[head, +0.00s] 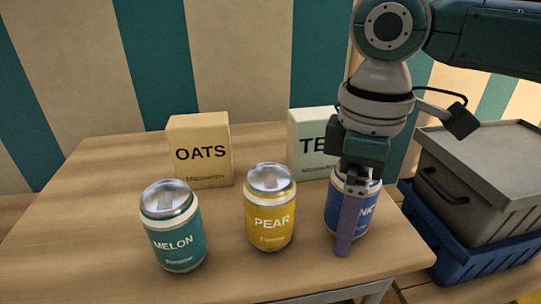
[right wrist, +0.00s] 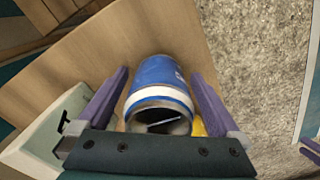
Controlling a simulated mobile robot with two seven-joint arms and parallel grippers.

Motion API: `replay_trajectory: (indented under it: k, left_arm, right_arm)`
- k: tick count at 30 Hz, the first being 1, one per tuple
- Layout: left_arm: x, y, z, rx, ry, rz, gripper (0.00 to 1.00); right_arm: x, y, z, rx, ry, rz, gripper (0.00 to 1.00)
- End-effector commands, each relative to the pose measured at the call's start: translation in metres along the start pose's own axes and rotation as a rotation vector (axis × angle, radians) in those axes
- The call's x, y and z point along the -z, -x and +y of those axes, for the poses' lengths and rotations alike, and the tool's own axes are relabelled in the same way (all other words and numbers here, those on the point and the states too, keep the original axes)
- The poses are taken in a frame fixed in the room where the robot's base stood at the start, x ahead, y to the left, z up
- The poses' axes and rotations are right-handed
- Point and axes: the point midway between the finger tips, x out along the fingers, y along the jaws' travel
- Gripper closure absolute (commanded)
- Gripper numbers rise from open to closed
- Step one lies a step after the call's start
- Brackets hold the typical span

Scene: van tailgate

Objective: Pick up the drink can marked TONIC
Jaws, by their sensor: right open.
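In the right wrist view the blue can (right wrist: 160,83) lies between the two spread purple fingers of the gripper (right wrist: 160,98), with a visible gap on the left side. The fingers are open.
A yellow PEAR can (head: 269,215) stands left of the TONIC can, and a teal MELON can (head: 172,235) farther left. An OATS box (head: 201,152) and a pale "TE" box (head: 308,140) stand behind. A grey lidded box (head: 470,190) in a blue crate (head: 470,265) is right of the table.

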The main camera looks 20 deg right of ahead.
Motion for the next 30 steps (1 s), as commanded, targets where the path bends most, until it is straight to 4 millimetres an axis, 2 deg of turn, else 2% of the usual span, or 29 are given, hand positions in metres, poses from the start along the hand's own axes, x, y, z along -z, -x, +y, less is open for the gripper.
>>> replay_trajectory:
  k: [4, 25, 30]
  left_arm:
    - [0.0007, 0.0011, 0.0002, -0.001, 0.001, 0.001, 0.50]
    - [0.0018, 0.0011, 0.0016, -0.005, 0.007, 0.004, 0.50]
    - [0.0019, 0.0011, 0.0015, -0.005, 0.006, 0.004, 0.50]
  right_arm:
    - [0.0001, 0.0013, 0.0000, 0.000, 0.000, 0.000, 0.02]
    - [0.0001, 0.0016, 0.0001, 0.000, 0.000, 0.000, 0.81]
    - [0.0001, 0.0016, 0.0001, 0.000, 0.000, 0.001, 0.82]
